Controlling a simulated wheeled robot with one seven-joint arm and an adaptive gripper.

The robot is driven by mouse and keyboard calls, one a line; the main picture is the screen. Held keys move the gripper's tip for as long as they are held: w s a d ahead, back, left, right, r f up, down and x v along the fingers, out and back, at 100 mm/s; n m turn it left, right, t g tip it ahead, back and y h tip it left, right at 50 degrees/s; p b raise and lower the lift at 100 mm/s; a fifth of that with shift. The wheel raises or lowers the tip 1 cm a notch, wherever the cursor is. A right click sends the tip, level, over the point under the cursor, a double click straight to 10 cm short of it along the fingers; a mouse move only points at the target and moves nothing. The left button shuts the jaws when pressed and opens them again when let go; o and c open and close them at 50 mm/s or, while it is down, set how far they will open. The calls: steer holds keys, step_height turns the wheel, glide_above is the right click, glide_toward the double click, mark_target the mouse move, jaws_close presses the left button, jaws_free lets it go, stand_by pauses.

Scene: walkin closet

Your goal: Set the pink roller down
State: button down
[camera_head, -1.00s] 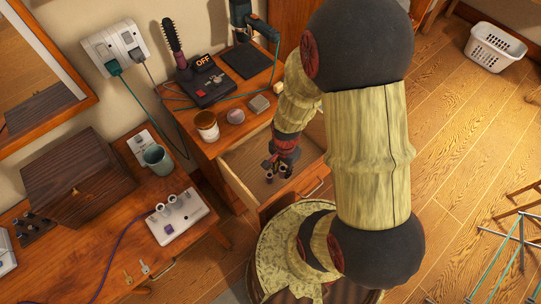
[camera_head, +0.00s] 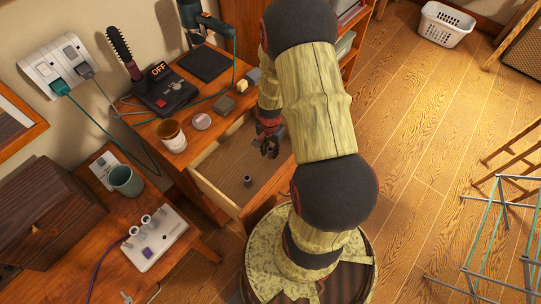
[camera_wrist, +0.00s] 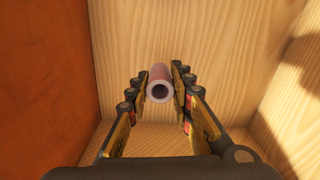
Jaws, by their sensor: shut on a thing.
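The pink roller (camera_wrist: 159,84) is a pale pink tube in the wrist view, with its hollow end facing the camera. My gripper (camera_wrist: 159,80) is shut on it, one finger on each side. In the head view my gripper (camera_head: 269,147) is over the right part of the open wooden drawer (camera_head: 214,193); the held roller cannot be made out there. Whether the held roller touches the drawer floor cannot be told.
A small dark roller (camera_head: 248,181) stands in the drawer, left of my gripper. The drawer floor around it is clear. A power strip (camera_head: 154,239) lies on the left table.

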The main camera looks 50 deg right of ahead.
mark_target(270, 155)
steer(key=f+b, duration=0.1)
steer(key=f, duration=0.2)
steer(key=shift+w+d+f+b, duration=0.1)
steer(key=shift+d+f+b, duration=0.1)
steer(key=shift+f+b, duration=0.2)
steer(key=shift+r, duration=0.1)
steer(key=c, duration=2)
jaws_free()
steer(key=shift+f, duration=0.2)
steer(key=shift+c, duration=0.2)
steer(key=o, duration=0.4)
steer(key=shift+o, duration=0.3)
steer(key=shift+r, duration=0.1)
